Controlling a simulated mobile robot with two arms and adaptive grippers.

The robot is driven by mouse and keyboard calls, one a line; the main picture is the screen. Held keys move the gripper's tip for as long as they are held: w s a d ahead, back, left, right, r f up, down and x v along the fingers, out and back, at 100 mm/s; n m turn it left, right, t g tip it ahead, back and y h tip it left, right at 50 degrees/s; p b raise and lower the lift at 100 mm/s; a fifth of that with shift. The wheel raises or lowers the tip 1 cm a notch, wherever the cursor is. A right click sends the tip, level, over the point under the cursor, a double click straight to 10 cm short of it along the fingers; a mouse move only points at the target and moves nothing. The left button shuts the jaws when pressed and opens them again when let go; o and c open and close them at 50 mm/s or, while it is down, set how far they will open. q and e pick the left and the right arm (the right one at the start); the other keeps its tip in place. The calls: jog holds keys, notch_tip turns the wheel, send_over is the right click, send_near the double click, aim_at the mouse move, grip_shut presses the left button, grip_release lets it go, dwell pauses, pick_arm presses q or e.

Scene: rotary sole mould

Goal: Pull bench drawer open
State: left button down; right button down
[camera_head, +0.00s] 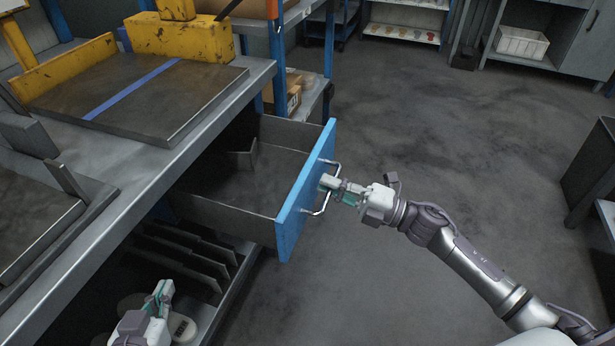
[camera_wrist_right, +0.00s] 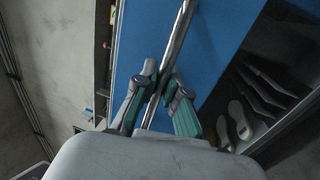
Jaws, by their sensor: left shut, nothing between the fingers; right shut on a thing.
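The bench drawer (camera_head: 240,190) stands pulled out from under the grey workbench (camera_head: 150,190), with its blue front (camera_head: 293,215) facing right. Its inside shows a small divider near the back. A metal bar handle (camera_head: 322,206) is fixed to the blue front. My right gripper (camera_head: 335,186) is shut on the handle. In the right wrist view the fingers (camera_wrist_right: 160,100) close around the bar handle (camera_wrist_right: 178,40) in front of the blue drawer front (camera_wrist_right: 215,45). My left gripper (camera_head: 160,295) is shut and empty, low at the bottom left beside the bench, well apart from the drawer.
A lower shelf below the drawer holds upright dark plates (camera_head: 185,255) and pale sole shapes, which also show in the right wrist view (camera_wrist_right: 238,118). A yellow machine part (camera_head: 178,36) sits on the bench. The grey floor (camera_head: 450,140) right of the drawer is clear.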

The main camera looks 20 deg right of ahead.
pick_arm(q)
jog(key=shift+s+a+f, duration=0.1)
jog(key=shift+s+f, duration=0.1)
jog(key=shift+f, duration=0.1)
pick_arm(e)
jog(key=shift+r+v, duration=0.2)
jog(key=shift+v, duration=0.85)
jog(key=c, duration=1.2)
grip_release()
jog(key=v, duration=1.2)
